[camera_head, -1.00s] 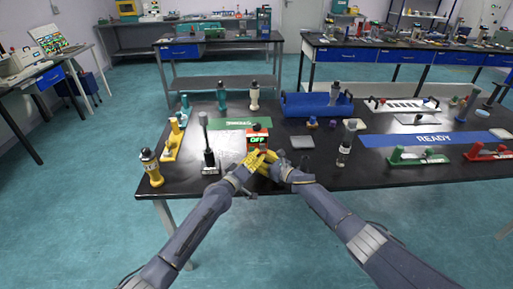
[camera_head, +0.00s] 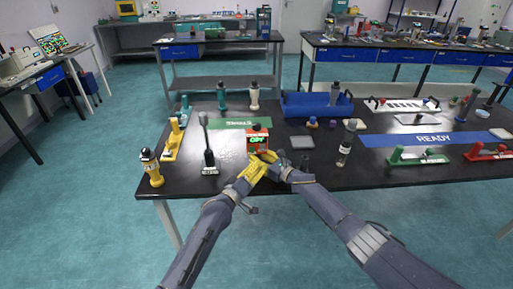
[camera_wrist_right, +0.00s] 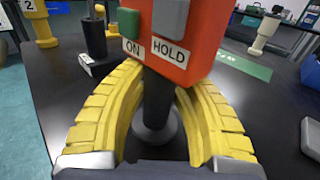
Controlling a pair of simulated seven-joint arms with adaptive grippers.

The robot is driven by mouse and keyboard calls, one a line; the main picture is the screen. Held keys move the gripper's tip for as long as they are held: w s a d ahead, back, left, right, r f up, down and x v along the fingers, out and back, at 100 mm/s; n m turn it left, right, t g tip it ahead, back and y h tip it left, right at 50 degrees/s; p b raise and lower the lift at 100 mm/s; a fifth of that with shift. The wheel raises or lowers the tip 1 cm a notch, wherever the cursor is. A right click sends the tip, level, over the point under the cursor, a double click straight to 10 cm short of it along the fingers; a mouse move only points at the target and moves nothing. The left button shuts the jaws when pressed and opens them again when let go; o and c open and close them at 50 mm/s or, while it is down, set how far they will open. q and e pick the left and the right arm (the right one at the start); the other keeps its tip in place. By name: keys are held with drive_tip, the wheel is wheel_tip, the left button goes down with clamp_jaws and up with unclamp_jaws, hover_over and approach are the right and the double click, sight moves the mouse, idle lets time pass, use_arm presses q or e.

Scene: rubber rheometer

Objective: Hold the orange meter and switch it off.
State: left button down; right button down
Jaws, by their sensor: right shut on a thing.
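The orange meter (camera_head: 257,140) stands near the front edge of the black table, with green text on its dark display; the text is too small to read surely now. In the right wrist view the meter (camera_wrist_right: 194,62) shows a green button beside an ON label and a grey button above a HOLD label. Its dark stem runs down to a round base. My right gripper (camera_wrist_right: 157,108) has its yellow fingers on both sides of the stem, shut on it below the buttons. My left gripper (camera_head: 249,176) is just in front of the meter, close beside the right one; its fingers overlap in view.
A dark upright tool (camera_head: 207,145) and a yellow-based bottle (camera_head: 151,167) stand to the left. A grey pad (camera_head: 302,142) and a clear bottle (camera_head: 346,145) are to the right. A blue bin (camera_head: 300,104) is behind. A green mat (camera_head: 222,124) lies at the back left.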

drive_tip(key=c, duration=1)
unclamp_jaws()
